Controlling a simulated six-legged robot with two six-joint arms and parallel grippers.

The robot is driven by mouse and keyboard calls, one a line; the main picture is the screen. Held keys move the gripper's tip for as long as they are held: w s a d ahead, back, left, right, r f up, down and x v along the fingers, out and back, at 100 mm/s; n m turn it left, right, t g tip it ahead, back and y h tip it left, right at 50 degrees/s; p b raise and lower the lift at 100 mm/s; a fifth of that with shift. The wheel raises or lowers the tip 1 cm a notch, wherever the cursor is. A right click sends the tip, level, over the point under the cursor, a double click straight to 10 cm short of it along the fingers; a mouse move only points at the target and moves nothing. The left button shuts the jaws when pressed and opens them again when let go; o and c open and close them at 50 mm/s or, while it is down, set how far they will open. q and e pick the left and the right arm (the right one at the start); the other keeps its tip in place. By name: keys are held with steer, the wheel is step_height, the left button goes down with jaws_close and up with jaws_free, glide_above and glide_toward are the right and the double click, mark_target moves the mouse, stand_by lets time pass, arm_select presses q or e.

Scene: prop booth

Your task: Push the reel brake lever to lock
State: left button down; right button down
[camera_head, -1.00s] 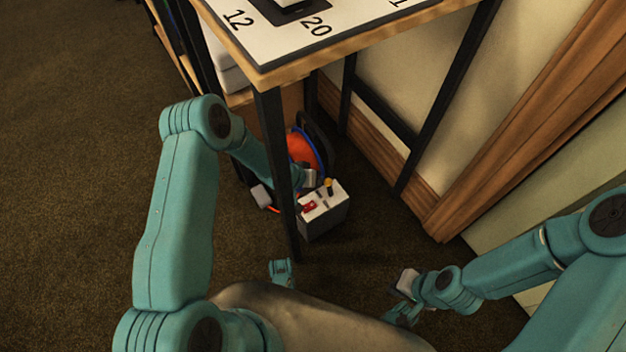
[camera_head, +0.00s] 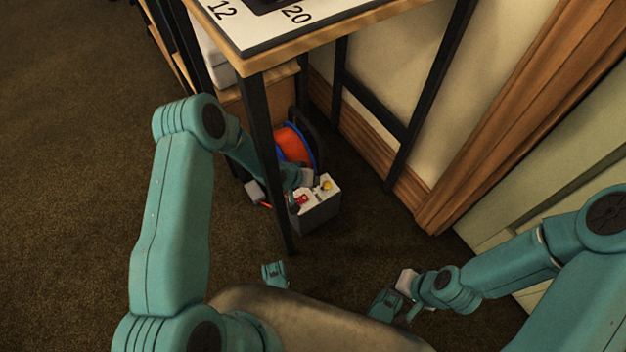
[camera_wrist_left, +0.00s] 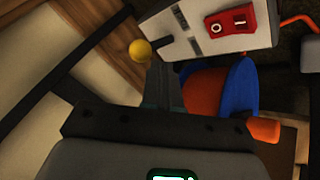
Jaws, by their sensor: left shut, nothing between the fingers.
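The cable reel (camera_head: 288,141), orange with a blue rim, stands on the floor behind the table leg; it also shows in the left wrist view (camera_wrist_left: 205,92). Beside it is a grey box (camera_head: 318,213) with a pale top (camera_wrist_left: 225,42). A lever with a yellow ball knob (camera_head: 326,184) sits on the box; the knob shows near my fingertips in the left wrist view (camera_wrist_left: 140,50). My left gripper (camera_head: 308,178) is shut and empty, its fingers (camera_wrist_left: 163,75) just beside the knob. I cannot tell if they touch. My right gripper (camera_head: 403,284) is low at the right, its fingers unclear.
A red part (camera_head: 301,200) sits on the box top, with an orange cable at its side. A black table leg (camera_head: 268,165) stands before my left forearm. The numbered tabletop (camera_head: 275,35) overhangs the reel. A wall with wooden trim is at the right.

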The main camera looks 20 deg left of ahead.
arm_select(q)
steer(key=shift+a, duration=0.1)
steer(key=shift+w+a+f+b, duration=0.4)
steer(key=shift+w+a+b, duration=0.1)
steer(key=shift+a, duration=0.1)
steer(key=shift+r, duration=0.3)
step_height(320, 180, up, 20)
steer(key=p, duration=1)
steer(key=shift+f, duration=0.25)
